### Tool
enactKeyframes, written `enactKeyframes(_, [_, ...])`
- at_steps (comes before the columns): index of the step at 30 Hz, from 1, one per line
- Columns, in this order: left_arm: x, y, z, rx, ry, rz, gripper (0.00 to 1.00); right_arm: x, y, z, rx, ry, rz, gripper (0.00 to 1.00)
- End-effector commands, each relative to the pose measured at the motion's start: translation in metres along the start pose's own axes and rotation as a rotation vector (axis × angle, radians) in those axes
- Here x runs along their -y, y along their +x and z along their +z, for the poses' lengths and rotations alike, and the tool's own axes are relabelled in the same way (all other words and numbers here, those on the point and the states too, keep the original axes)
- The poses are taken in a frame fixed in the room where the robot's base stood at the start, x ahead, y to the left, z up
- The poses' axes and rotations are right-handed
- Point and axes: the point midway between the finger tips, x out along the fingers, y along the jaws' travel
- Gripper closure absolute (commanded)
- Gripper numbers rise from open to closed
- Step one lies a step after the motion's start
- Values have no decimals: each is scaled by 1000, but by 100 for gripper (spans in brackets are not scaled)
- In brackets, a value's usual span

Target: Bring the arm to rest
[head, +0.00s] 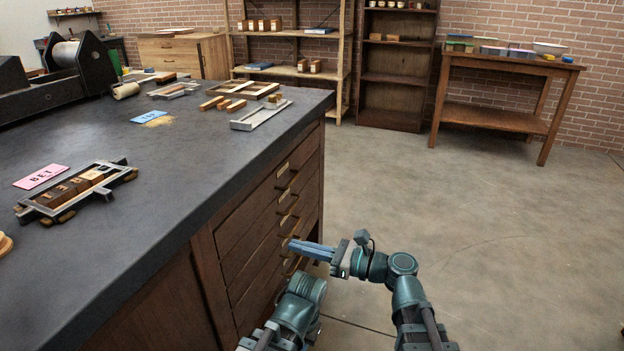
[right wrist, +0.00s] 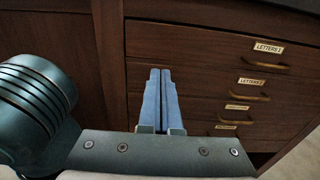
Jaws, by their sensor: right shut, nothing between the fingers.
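My right gripper (head: 293,246) is low in front of the cabinet's drawers, below the level of the dark worktop. Its blue fingers point left toward the drawer fronts. In the right wrist view the two fingers (right wrist: 160,72) lie together, shut, with nothing between them. In that view they overlap the drawer fronts; whether the tips touch them I cannot tell. My right arm (head: 404,266) is bent above the floor. Part of my other arm (head: 300,300) shows just left of it, but the left gripper is not in view.
The cabinet (head: 272,215) has labelled drawers with brass handles, such as a "LETTERS" label (right wrist: 269,48). On the worktop (head: 150,215) are a type tray (head: 128,172), a pink card (head: 41,176), a blue card (head: 148,116) and a press (head: 78,62). Open floor (head: 500,220) lies right.

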Motion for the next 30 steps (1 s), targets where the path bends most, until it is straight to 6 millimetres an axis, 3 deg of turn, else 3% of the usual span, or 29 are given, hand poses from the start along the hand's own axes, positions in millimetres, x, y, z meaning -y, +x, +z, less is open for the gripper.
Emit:
enactKeyframes(4, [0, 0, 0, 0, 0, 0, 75, -5, -4, -28, -125, -175, 31, 100])
enactKeyframes(8, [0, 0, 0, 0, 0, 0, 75, -11, -22, -82, -362, -510, 139, 100])
enactKeyframes(12, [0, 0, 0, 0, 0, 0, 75, -13, -61, -141, -627, -880, 360, 100])
enactKeyframes(16, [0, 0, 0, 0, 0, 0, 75, -10, -108, -181, -819, -1147, 624, 100])
enactKeyframes(21, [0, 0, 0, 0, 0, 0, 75, -4, -163, -208, -967, -1351, 945, 100])
enactKeyframes(27, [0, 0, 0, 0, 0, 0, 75, 2, -219, -219, -1057, -1471, 1295, 100])
enactKeyframes(29, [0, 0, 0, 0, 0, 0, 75, 4, -235, -220, -1073, -1492, 1400, 100])
enactKeyframes(30, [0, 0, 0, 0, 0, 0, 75, -3, -226, -220, -1055, -1506, 1435, 100])
